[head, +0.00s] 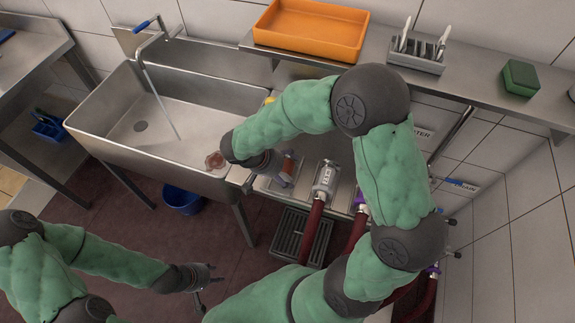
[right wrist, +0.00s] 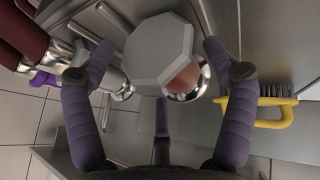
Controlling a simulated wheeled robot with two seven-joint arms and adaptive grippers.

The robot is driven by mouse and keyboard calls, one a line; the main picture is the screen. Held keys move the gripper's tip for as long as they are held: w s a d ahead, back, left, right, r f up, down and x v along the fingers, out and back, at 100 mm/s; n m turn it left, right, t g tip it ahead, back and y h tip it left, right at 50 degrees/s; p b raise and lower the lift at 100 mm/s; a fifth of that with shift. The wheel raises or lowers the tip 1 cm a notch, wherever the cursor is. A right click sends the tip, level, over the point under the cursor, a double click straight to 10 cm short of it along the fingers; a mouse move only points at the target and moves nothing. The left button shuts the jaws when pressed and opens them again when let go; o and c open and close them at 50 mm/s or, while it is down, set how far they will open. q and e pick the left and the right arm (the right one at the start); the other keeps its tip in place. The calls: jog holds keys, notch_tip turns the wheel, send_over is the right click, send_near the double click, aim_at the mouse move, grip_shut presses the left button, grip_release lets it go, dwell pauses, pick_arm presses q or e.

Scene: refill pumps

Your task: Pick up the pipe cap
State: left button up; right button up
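A grey eight-sided piece, which looks like the pipe cap (right wrist: 155,50), fills the upper middle of the right wrist view. A copper-coloured part with a shiny steel ring (right wrist: 198,85) shows partly behind it. My right gripper (right wrist: 160,62) is open, with purple fingers on both sides of the cap and visible gaps. A third finger is below it. My left gripper (head: 203,287) hangs low over the floor, too small to judge.
A steel sink (head: 100,120) with running water is left of the fitting. A red hose with a steel coupling (head: 325,178) stands close on the right. A yellow-handled brush (right wrist: 262,112) lies nearby. A shelf (head: 470,95) above holds an orange tray (head: 312,45).

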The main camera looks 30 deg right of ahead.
jog(key=c, duration=1.4)
jog(key=shift+c, duration=0.2)
